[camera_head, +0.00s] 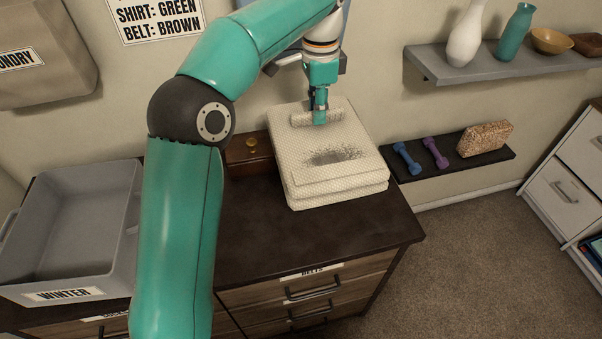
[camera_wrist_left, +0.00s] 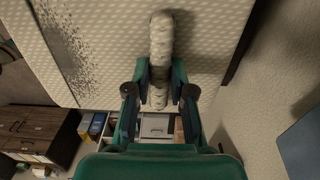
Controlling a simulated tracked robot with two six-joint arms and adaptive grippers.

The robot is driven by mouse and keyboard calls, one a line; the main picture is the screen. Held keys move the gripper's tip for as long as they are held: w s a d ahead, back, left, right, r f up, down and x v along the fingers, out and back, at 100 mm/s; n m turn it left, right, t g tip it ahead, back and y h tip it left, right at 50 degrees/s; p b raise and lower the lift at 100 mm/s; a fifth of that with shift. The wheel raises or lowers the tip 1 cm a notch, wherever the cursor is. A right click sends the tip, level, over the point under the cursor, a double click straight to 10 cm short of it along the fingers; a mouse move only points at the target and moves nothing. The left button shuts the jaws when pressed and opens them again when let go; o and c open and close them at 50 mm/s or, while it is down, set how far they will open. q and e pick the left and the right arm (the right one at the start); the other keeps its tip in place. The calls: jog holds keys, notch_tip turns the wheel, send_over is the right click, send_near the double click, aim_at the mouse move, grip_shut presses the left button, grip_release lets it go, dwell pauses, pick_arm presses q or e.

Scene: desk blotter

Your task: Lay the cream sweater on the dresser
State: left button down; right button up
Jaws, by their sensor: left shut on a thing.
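The cream sweater (camera_head: 335,185) is a thick, folded, textured block with a dark speckled patch on its upper face. It is over the dresser's dark top (camera_head: 265,245), near the wall; I cannot tell for sure whether its underside touches. My left gripper (camera_head: 320,118) points down at the sweater's far part and is shut on a raised, roll-like ridge of it. The left wrist view shows the ridge (camera_wrist_left: 161,45) between the fingers, with the sweater's flat face and dark patch beside it. My right gripper is not in view.
A grey bin (camera_head: 70,260) labelled WINTER stands at left. A small brown box (camera_head: 250,150) with a brass knob is beside the sweater. A low wall shelf (camera_head: 455,160) with dumbbells is at right; a grey shelf (camera_head: 500,68) holds vases. The dresser's front right top is clear.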

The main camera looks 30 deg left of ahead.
aim_at(317, 132)
pick_arm(q)
jog(key=shift+f+b, duration=0.95)
jog(key=shift+f, duration=8.25)
jog(key=c, duration=1)
grip_release()
notch_tip(317, 132, up, 12)
jog(key=shift+r+p, duration=0.1)
jog(key=shift+p, duration=0.35)
jog(key=shift+d, duration=0.1)
